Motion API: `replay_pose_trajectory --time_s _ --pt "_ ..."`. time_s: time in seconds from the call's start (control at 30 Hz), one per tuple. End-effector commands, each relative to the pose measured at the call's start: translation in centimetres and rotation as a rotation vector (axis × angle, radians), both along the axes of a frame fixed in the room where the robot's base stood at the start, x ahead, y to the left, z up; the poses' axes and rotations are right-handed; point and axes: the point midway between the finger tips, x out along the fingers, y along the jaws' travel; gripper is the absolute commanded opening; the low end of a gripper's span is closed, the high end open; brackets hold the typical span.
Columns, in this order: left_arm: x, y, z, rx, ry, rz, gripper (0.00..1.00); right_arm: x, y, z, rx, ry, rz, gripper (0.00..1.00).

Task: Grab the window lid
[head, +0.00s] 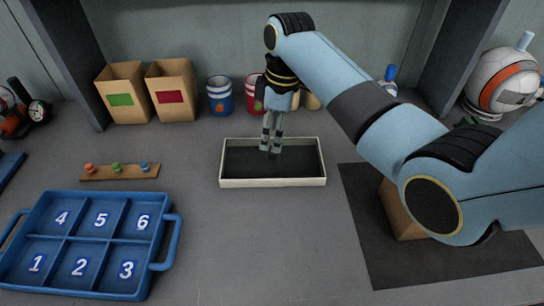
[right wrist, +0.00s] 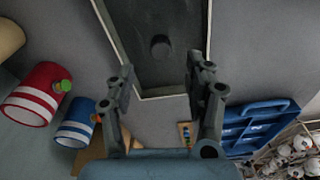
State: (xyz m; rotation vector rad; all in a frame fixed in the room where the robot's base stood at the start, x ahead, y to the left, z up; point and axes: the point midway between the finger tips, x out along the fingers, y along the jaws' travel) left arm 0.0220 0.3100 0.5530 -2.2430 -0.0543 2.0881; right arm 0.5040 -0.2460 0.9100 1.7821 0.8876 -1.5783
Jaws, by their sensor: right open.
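The window lid appears to be the dark rectangular panel with a pale frame (head: 237,182) in the middle of the table. It also shows in the right wrist view (right wrist: 146,18), with a short dark round knob (right wrist: 161,46) standing on the panel. My right gripper (head: 271,147) points down over the panel in the head view and hides part of it. In the right wrist view its two fingers (right wrist: 161,78) are apart with nothing between them. The knob lies beyond the fingertips there, roughly in line with the gap. My left gripper is in neither view.
A blue numbered tray (head: 122,288) is at the front left, with a wooden strip of coloured knobs (head: 120,172) behind it. Two cardboard boxes (head: 124,84) and striped cans (head: 219,97) line the back. My right arm partly hides a brown block (head: 398,215) on a dark mat (head: 375,258).

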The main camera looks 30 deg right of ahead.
Motion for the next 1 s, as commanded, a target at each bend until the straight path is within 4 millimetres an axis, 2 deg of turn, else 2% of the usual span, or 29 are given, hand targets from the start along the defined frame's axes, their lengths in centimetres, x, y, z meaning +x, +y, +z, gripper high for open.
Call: replay_pose_trajectory --time_s 0.33,0.63,1.0 --pt "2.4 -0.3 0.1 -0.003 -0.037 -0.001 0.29 -0.1 0.1 -4.7 0.001 0.003 0.0 0.53" --pt "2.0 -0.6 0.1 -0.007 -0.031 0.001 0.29 0.0 0.2 -5.3 0.0 0.0 0.0 0.53" --pt "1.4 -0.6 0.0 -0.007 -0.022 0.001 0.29 0.0 0.1 -5.3 0.0 0.0 0.0 0.06"
